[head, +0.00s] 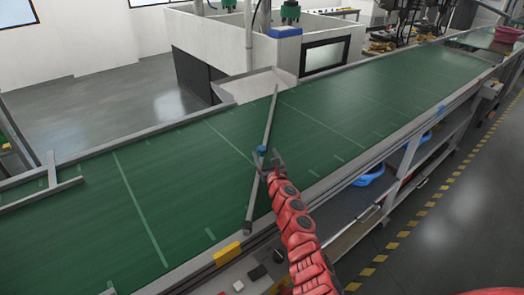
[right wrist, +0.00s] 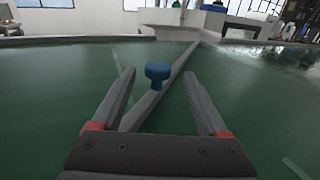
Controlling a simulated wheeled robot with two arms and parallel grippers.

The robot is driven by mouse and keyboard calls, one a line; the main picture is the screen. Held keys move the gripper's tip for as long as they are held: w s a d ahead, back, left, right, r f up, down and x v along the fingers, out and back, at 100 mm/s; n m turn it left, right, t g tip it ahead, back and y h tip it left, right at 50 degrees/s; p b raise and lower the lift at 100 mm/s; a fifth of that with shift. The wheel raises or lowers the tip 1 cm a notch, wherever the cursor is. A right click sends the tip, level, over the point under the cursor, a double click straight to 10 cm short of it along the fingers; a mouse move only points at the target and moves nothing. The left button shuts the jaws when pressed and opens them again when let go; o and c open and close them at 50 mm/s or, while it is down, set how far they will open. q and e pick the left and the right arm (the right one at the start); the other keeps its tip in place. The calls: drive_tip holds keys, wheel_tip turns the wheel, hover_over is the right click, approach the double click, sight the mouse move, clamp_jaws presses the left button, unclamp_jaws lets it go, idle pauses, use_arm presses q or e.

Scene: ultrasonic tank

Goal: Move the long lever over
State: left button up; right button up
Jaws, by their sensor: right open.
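The long lever (head: 268,122) is a thin grey bar lying across the green conveyor belt, from the near edge to the far side by a chute. A blue knob (head: 262,150) stands up on it near its middle. My right gripper (head: 268,165) is just on the near side of the knob, above the belt. In the right wrist view the lever (right wrist: 177,72) runs away between my open fingers, and the blue knob (right wrist: 158,72) is ahead of the fingertips, midway between them. The fingers look empty. My left gripper is not in view.
The green conveyor belt (head: 350,105) runs from lower left to upper right, with low grey side rails. A grey bar frame (head: 52,175) lies at its left. A white-walled machine (head: 225,50) stands behind the belt. A yellow block (head: 227,254) sits on the near rail.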

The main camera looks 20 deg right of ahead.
sight(263, 152)
drive_tip(key=w, duration=0.1)
drive_tip(key=w+b, duration=0.1)
drive_tip(key=shift+w+d+f, duration=0.1)
drive_tip(key=shift+w+f, duration=0.05)
drive_tip(key=shift+w, duration=0.15)
drive_tip(key=shift+w+r, duration=0.2)
drive_tip(key=shift+w, duration=0.6)
clamp_jaws()
idle(0.8)
